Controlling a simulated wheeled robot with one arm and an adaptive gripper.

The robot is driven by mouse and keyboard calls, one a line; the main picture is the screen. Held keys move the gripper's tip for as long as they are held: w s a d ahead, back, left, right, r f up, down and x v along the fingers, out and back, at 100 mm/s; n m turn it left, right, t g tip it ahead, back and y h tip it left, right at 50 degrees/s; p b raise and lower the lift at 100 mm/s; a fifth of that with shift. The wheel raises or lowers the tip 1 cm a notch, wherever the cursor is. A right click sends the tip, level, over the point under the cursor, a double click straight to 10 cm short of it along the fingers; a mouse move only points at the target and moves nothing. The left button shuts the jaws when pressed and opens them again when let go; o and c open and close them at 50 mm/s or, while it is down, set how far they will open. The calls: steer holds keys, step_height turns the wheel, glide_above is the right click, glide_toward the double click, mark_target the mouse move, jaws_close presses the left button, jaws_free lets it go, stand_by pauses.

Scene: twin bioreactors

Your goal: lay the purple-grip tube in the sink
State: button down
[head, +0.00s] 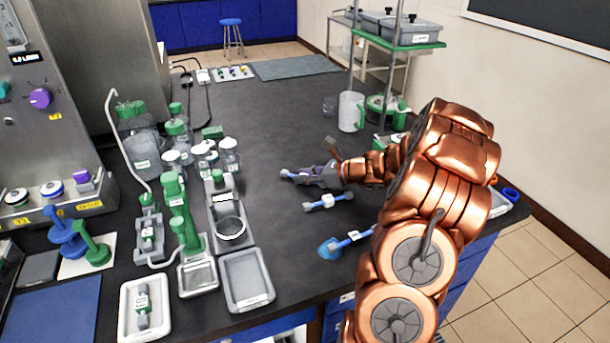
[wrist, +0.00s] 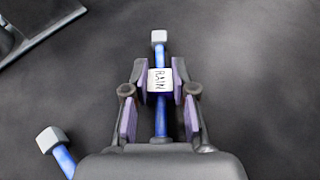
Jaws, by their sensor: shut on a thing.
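My gripper (wrist: 160,95) is shut on a blue tube (wrist: 161,120) with a pale square end and a white label whose visible letters read "RAIN". The tube lies lengthwise between my purple finger pads, low over the dark bench. In the head view my gripper (head: 322,177) is right of centre, with the tube's end (head: 287,173) pointing left. Purple shows only on my pads; I cannot make out a purple grip on the tube. A second blue tube (head: 328,202) lies on the bench beside my gripper, also in the wrist view (wrist: 63,157). I cannot identify a sink.
An empty grey tray (head: 265,299) and a white tray (head: 126,322) holding a fitting lie at the front. Green-capped bottles (head: 178,135) and a grey stand (head: 238,243) are left. A blue-ended tool (head: 333,248) is near the front edge.

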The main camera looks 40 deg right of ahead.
steer(key=c, duration=1)
jaws_free()
steer(key=shift+o, duration=0.2)
steer(key=shift+r, duration=0.1)
